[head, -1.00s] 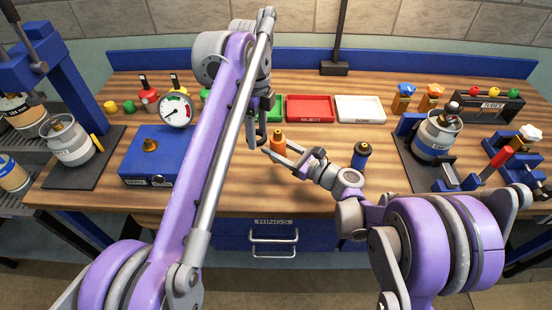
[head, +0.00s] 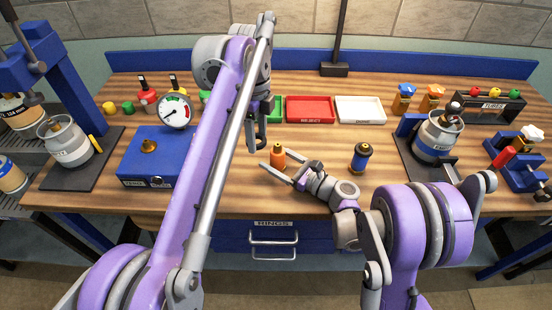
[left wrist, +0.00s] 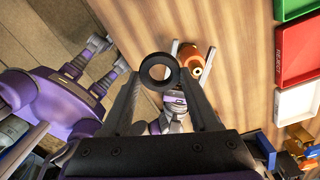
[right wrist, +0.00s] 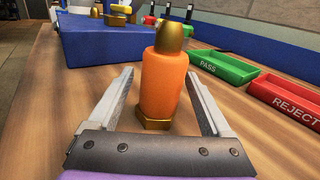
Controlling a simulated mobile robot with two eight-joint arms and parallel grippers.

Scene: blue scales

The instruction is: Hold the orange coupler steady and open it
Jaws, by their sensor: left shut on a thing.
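The orange coupler (head: 278,158) stands upright on the table, with a brass tip and a brass hex base in the right wrist view (right wrist: 165,95). My right gripper (head: 276,165) is open and low over the table. Its fingers stand on either side of the coupler, with a visible gap at each side in the right wrist view. My left gripper (head: 257,143) is shut on a black ring, which shows between its fingertips in the left wrist view (left wrist: 159,87). It hangs above the table, a little behind and left of the coupler. The left wrist view also shows the coupler (left wrist: 188,55).
A blue-and-black coupler (head: 361,158) stands right of my right gripper. A blue gauge box (head: 152,165) is at left. Green, red (head: 310,97) and white (head: 360,97) trays lie behind. A canister (head: 437,135) stands at right. The table front is clear.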

